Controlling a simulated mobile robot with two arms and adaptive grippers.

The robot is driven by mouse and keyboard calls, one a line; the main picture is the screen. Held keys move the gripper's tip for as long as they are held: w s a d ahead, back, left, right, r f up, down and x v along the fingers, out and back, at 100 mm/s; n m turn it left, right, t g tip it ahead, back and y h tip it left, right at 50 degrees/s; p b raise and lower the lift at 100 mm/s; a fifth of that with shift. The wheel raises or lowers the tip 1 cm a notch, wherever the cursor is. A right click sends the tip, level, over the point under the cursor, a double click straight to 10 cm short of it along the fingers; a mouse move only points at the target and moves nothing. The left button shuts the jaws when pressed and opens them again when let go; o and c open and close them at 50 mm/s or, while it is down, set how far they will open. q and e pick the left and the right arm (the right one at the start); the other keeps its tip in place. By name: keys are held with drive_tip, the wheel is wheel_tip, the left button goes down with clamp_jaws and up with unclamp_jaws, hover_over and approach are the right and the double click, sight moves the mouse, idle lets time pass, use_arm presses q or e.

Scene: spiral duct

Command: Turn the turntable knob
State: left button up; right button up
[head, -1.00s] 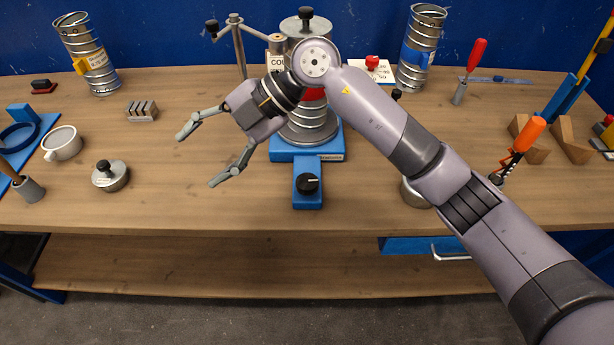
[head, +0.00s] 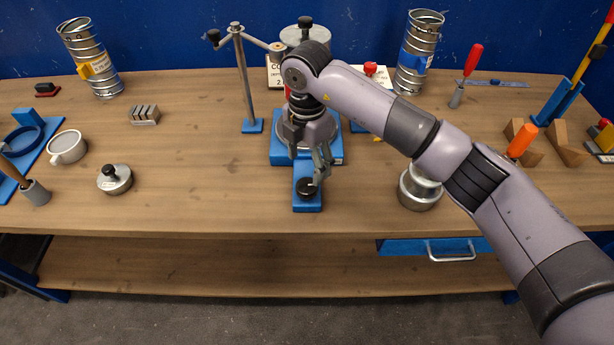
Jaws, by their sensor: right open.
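The turntable (head: 279,151) has a blue base with a round metal plate, near the middle of the bench. Its black knob (head: 306,188) sits on a blue tongue that sticks out toward the front edge. My right gripper (head: 318,182) is open and points down at the knob, with its fingers right at or just above it. I cannot tell whether the fingers touch the knob. My right arm and wrist hide much of the turntable and the metal duct on it. My left gripper is not in view.
A metal pot (head: 419,190) stands right of the turntable, partly under my arm. A lidded weight (head: 114,179) and a cup (head: 67,147) stand at left. A post with a crank (head: 244,80) rises behind left. The bench front between weight and turntable is clear.

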sight(307, 185)
wheel_tip(307, 185, down, 8)
drive_tip(key=shift+r+p, duration=0.15)
drive_tip(key=shift+p, duration=0.7)
drive_tip(key=shift+c, duration=0.3)
drive_tip(key=c, duration=1.1)
